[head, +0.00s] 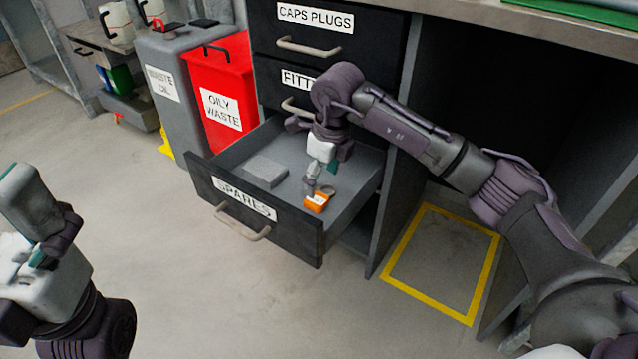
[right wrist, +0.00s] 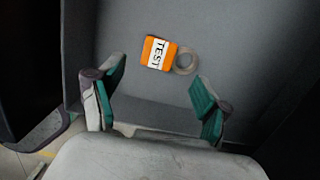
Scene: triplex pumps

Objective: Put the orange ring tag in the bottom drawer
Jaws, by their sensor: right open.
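The orange ring tag (head: 316,203) lies on the floor of the open bottom drawer, labelled SPARES (head: 243,199). In the right wrist view the tag (right wrist: 158,53) shows a white TEST label, with its grey ring (right wrist: 186,61) beside it. My right gripper (head: 317,181) is inside the drawer, just above the tag. In the right wrist view its fingers (right wrist: 158,103) are spread wide with nothing between them, and the tag lies apart beyond the fingertips. My left gripper (head: 35,215) is at the left edge, away from the drawer; its fingers are not clear.
A grey block (head: 265,171) lies in the drawer left of the tag. The CAPS PLUGS drawer (head: 316,30) and a partly hidden drawer below it are shut. A red oily waste bin (head: 220,90) and a grey waste oil bin (head: 170,85) stand left of the cabinet.

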